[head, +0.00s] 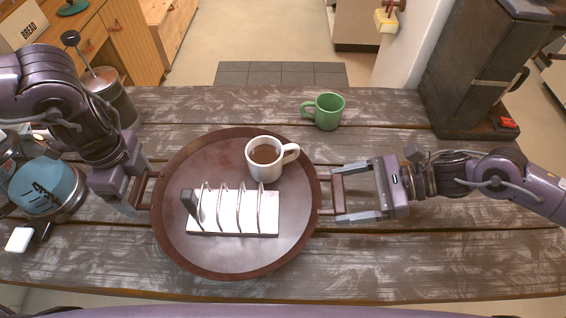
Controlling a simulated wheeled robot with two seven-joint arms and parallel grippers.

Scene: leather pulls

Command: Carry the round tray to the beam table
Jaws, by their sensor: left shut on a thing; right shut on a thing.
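The round tray (175,235) is dark reddish brown with a raised rim and a handle on each side. It is over the weathered plank table; I cannot tell whether it touches the planks. On it stand a white mug (258,168) of brown drink and a white toast rack (232,226) with metal loops and a dark piece at its left end. My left gripper (137,196) is shut on the tray's left handle. My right gripper (350,194) is shut on the right handle (337,190), its fingers reaching in from the right.
A green mug (328,111) stands behind the tray on the plank table (420,260). A dark tall cabinet-like box (478,65) stands at back right. A plunger pot (112,95) and a blue-topped round item (45,187) crowd the left. Front right planks are clear.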

